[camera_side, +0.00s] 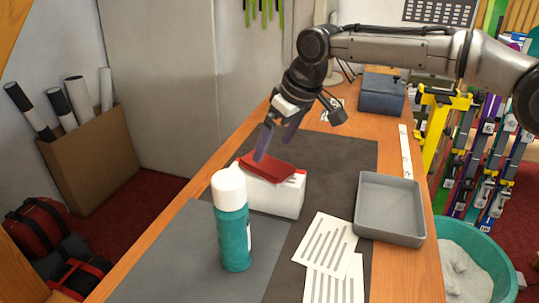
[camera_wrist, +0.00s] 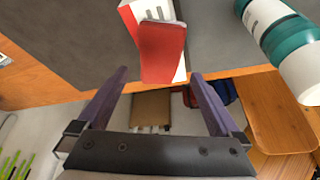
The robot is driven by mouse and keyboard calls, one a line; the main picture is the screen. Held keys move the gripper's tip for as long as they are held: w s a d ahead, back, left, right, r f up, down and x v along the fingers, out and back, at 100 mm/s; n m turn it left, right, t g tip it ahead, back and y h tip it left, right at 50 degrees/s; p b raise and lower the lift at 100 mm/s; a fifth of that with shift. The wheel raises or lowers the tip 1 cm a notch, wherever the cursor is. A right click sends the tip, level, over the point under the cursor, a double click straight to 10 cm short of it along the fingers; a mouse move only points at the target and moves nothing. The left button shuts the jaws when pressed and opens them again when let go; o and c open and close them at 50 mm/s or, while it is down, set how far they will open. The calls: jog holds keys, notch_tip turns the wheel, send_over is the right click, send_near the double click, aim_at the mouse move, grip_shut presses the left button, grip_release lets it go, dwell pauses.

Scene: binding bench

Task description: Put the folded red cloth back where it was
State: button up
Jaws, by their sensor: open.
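The folded red cloth (camera_side: 268,168) lies on top of a white box (camera_side: 277,196) on the bench, slightly tilted in the side view. In the wrist view the cloth (camera_wrist: 162,48) sits ahead of and between my fingertips, with the white box (camera_wrist: 131,14) partly showing under it. My gripper (camera_side: 273,149) is open, its purple fingers pointing down at the far end of the cloth. In the wrist view the fingers (camera_wrist: 160,74) are apart with a gap on each side of the cloth. I cannot tell whether a fingertip touches it.
A teal bottle with a white cap (camera_side: 232,225) stands in front of the box. A grey tray (camera_side: 390,209) and printed sheets (camera_side: 328,247) lie to the right. A blue-grey box (camera_side: 382,94) stands at the back. The dark mat (camera_side: 340,160) is bare behind the tray.

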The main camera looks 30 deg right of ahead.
jog(key=v, duration=0.6)
jog(key=shift+r, duration=0.35)
jog(key=shift+s+d, duration=0.1)
jog(key=shift+s, duration=0.1)
jog(key=s+d+r+m, duration=0.1)
jog(key=s+d+m, duration=0.1)
jog(key=s+d, duration=1.2)
jog(key=s+d+f+m, duration=0.1)
jog(key=s+d+f, duration=0.1)
jog(key=s, duration=0.4)
jog(key=s+d+f+t+h, duration=0.1)
jog(key=s+d+f, duration=0.2)
jog(key=s+f, duration=0.2)
jog(key=s+d+f+m, duration=0.1)
jog(key=s+d+f, duration=0.2)
jog(key=s, duration=0.5)
jog(key=shift+f+m+h, duration=0.3)
jog(key=shift+f+h, duration=0.1)
jog(key=shift+f, duration=0.25)
